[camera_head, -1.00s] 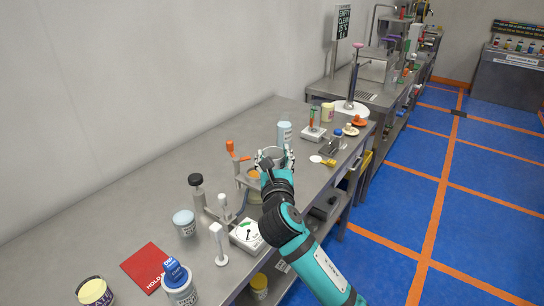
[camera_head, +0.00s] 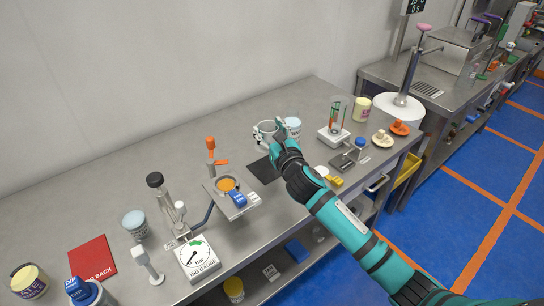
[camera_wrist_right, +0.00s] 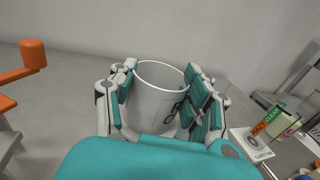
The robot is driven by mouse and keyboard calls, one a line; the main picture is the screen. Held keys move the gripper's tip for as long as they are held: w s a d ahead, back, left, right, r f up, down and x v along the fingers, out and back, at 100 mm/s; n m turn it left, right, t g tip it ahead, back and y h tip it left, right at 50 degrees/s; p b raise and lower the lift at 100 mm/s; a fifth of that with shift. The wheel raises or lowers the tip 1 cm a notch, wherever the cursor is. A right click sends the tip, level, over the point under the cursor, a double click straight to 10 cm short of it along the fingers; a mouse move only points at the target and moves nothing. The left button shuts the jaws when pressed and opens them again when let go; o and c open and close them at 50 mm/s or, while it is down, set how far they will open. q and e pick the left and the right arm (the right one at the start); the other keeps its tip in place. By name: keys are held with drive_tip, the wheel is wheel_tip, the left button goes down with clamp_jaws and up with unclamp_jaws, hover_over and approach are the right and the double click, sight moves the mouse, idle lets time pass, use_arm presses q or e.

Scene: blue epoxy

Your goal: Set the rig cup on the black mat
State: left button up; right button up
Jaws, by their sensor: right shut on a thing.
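The rig cup, a pale grey-white cup, is upright between the fingers of my right gripper (camera_head: 277,130). It fills the middle of the wrist view (camera_wrist_right: 158,95), with a dark marking on its side, and its open top shows it empty as far as I see. The fingers are shut on its two sides. The black mat (camera_head: 259,169) lies flat on the steel bench, just in front of the cup in the head view and partly hidden by my right gripper. The cup appears held above the bench, near the mat's far edge; the exact height is unclear. My left gripper is out of view.
A white balance (camera_head: 333,136) with a glass stands right.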

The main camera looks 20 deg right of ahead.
drive_tip(key=f, duration=0.4)
drive_tip(key=shift+a, duration=0.25)
wheel_tip(320, 180, down, 3)
drive_tip(key=shift+d+f+b, duration=0.15)
drive_tip(key=shift+b, duration=0.4)
drive_tip(key=shift+f, duration=0.3)
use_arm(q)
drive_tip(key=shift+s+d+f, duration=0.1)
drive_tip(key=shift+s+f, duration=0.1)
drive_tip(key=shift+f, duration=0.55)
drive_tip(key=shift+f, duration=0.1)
use_arm(e)
drive_tip(key=o, duration=1.2)
drive_tip(key=shift+f, duration=0.1)
drive_tip(key=shift+c, duration=0.2)
